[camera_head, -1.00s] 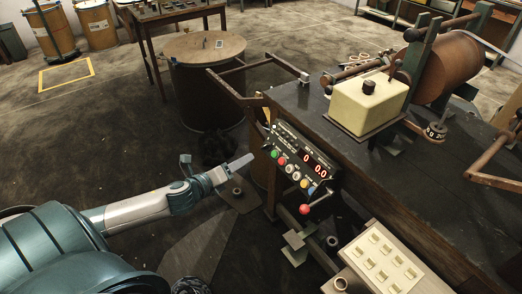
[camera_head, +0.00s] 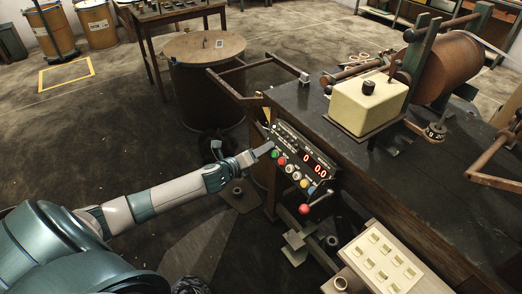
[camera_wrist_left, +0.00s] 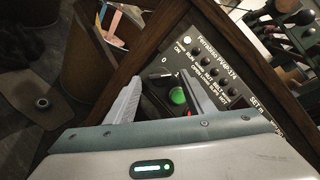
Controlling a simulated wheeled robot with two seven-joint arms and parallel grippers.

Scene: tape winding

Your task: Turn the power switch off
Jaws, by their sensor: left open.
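The dark control panel (camera_head: 300,163) is mounted on the front corner of the workbench, with red digits lit and a row of coloured buttons. In the left wrist view, the panel (camera_wrist_left: 222,80) has a lit white lamp, an "ON" label and a "0" mark at its near corner. A small dark switch with a light tip (camera_wrist_left: 168,75) sits by the "0". My left gripper (camera_head: 266,149) is at the panel's left end. In the left wrist view, its open fingers (camera_wrist_left: 164,82) stand either side of the switch and a green button (camera_wrist_left: 178,96). Contact cannot be told.
A cream box (camera_head: 368,102) stands on the workbench (camera_head: 300,98). A light switch board (camera_head: 384,256) is at the lower right. A dark drum (camera_head: 207,95) stands behind my left arm.

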